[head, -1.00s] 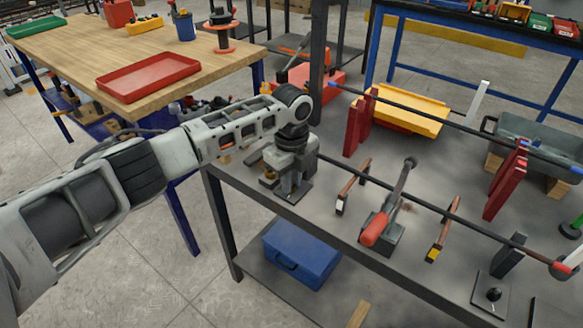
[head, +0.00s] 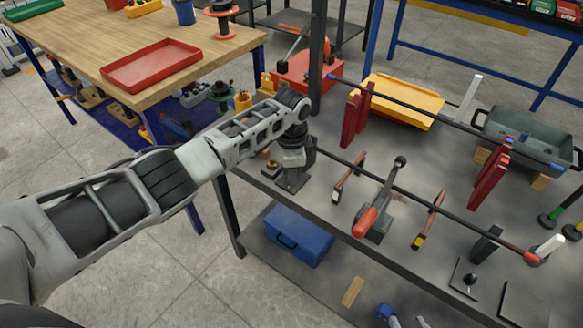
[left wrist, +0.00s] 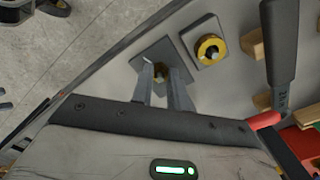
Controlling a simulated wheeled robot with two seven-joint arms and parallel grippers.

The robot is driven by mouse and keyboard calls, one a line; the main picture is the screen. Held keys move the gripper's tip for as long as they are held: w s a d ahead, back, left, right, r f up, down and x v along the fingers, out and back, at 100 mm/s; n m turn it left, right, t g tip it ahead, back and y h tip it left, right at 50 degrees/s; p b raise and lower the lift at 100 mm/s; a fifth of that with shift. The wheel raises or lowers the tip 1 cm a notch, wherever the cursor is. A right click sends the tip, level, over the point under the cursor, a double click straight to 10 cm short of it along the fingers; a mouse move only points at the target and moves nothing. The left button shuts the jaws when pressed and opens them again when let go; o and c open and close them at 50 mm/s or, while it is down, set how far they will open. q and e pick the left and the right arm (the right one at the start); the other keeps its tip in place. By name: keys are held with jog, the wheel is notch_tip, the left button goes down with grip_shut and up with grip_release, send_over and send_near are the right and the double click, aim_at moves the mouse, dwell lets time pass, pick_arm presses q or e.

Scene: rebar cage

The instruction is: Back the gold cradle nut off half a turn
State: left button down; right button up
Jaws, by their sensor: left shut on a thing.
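My left gripper (head: 291,176) points down at a dark square plate on the near left corner of the grey bench. A second gold ring (left wrist: 211,48) with a dark centre sits on a neighbouring plate, apart from the fingers; in the head view a gold piece (head: 272,164) shows just left of the gripper. My right gripper is not in view.
A long dark bar (head: 440,209) runs over the bench past a red-handled clamp (head: 366,221) and copper-coloured hooks (head: 349,178). Red uprights (head: 490,172) and a yellow tray (head: 402,101) stand behind. A blue toolbox (head: 287,236) lies on the lower shelf.

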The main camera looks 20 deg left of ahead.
pick_arm(q)
jog(key=n, duration=0.6)
jog(key=shift+n, duration=0.3)
jog(key=n, duration=1)
jog(key=shift+n, duration=2.2)
jog(key=c, duration=1.4)
grip_release()
jog(key=shift+o, duration=0.2)
